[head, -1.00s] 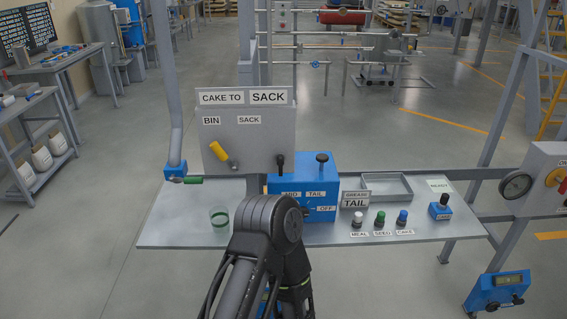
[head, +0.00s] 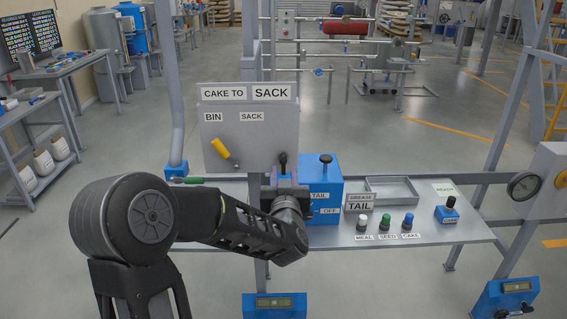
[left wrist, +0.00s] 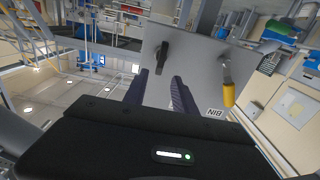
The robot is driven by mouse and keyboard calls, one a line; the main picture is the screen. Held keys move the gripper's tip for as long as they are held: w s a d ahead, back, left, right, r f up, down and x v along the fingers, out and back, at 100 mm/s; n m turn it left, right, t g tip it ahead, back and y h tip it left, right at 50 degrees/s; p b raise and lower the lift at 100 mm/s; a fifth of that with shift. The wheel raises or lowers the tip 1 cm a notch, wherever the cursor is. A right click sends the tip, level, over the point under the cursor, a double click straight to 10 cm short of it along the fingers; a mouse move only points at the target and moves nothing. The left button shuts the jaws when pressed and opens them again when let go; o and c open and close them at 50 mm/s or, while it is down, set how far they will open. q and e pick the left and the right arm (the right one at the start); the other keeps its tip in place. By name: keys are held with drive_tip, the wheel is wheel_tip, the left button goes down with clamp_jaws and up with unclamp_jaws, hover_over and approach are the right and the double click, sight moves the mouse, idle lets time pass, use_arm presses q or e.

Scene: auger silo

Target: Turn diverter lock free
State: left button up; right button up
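The grey diverter panel (head: 248,140) stands at the back of the bench under a "CAKE TO SACK" sign, with BIN and SACK labels. A yellow lever (head: 221,149) tilts on its left side. A black lever, which looks like the lock (head: 282,158), sits at its lower right. Both levers show upside down in the left wrist view, yellow (left wrist: 228,92) and black (left wrist: 162,52). My left gripper (head: 285,181) is just below the black lever. In the left wrist view its fingers (left wrist: 160,76) are apart, with the black lever near the tips; contact is unclear. My right gripper is out of view.
A blue box (head: 324,178) with a black knob stands close right of my left gripper. Farther right are a tray (head: 392,190), small coloured knobs (head: 385,222) and a blue button box (head: 447,211). The bench between these has bare room.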

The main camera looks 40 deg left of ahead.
sight(284, 161)
use_arm(q)
drive_tip(key=shift+w, duration=0.1)
drive_tip(key=p+x, duration=0.2)
drive_tip(key=x, duration=0.5)
drive_tip(key=shift+w+a, duration=0.25)
drive_tip(key=shift+a, duration=0.05)
drive_tip(key=shift+c, duration=0.5)
clamp_jaws()
